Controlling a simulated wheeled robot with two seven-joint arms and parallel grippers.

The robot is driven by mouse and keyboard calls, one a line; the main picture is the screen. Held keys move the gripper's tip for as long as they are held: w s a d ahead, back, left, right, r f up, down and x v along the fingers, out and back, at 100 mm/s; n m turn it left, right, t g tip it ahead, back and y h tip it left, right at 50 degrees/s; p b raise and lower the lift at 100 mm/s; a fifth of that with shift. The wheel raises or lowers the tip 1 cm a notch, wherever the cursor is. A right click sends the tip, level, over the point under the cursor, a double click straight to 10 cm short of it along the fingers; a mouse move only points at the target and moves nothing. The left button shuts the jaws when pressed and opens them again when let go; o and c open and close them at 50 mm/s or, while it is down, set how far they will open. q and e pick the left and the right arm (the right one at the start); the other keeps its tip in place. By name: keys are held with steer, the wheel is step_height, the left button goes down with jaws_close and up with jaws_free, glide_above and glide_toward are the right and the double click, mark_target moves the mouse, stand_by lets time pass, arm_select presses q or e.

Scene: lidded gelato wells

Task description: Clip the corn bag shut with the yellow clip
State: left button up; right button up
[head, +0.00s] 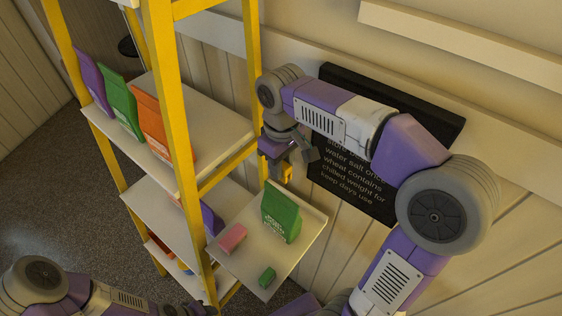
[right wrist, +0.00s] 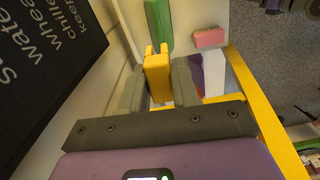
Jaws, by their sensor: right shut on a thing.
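The green corn bag (head: 281,215) stands upright on a small pale side shelf (head: 258,255). Its lettering is small and hard to read. My right gripper (head: 284,166) is above the bag's top and shut on the yellow clip (head: 286,173). In the right wrist view the yellow clip (right wrist: 157,76) sits between the two grey fingers (right wrist: 160,88), with its prongs pointing away from the hand. The green bag (right wrist: 158,25) shows beyond the prongs; the clip appears apart from it.
A yellow-framed rack (head: 178,120) holds purple, green and orange bags at the left. A black text board (head: 350,178) is on the wall behind my right arm.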

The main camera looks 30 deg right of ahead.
mark_target(282, 194)
steer(key=shift+f+b, duration=3.3)
steer(key=shift+f, duration=1.3)
steer(key=shift+f+b, duration=0.45)
steer(key=shift+f, duration=0.15)
steer(key=o, duration=1.1)
steer(key=shift+r, duration=0.1)
step_height(282, 194, up, 8)
steer(key=shift+f+p, duration=0.25)
steer(key=shift+p, duration=0.2)
